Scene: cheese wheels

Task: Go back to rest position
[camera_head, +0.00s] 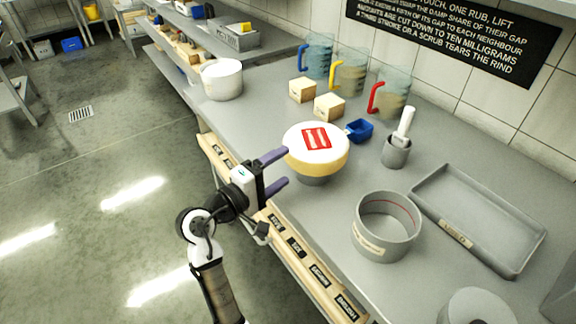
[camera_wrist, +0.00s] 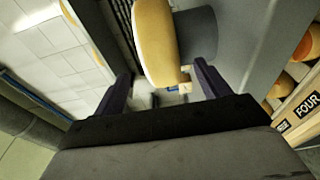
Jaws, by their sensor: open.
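My gripper (camera_head: 274,170) is at the front edge of the grey counter, its two purple fingers spread apart and pointing at a cheese wheel (camera_head: 316,152). The wheel is yellow-sided with a white top and a red label, and it sits on a grey round stand (camera_head: 316,180). In the wrist view the fingers (camera_wrist: 160,88) are open with nothing gripped between them. The wheel's yellow side (camera_wrist: 156,40) and the grey stand (camera_wrist: 197,36) show beyond the fingertips. The gap between fingertips and wheel is hard to judge.
Near the wheel are a blue scoop (camera_head: 360,130), a grey cup (camera_head: 396,153) with a white-handled tool, and two pale blocks (camera_head: 328,107). A grey ring mould (camera_head: 386,228) and an empty tray (camera_head: 478,220) lie to the right. Jugs (camera_head: 349,72) stand by the wall. Open floor lies left.

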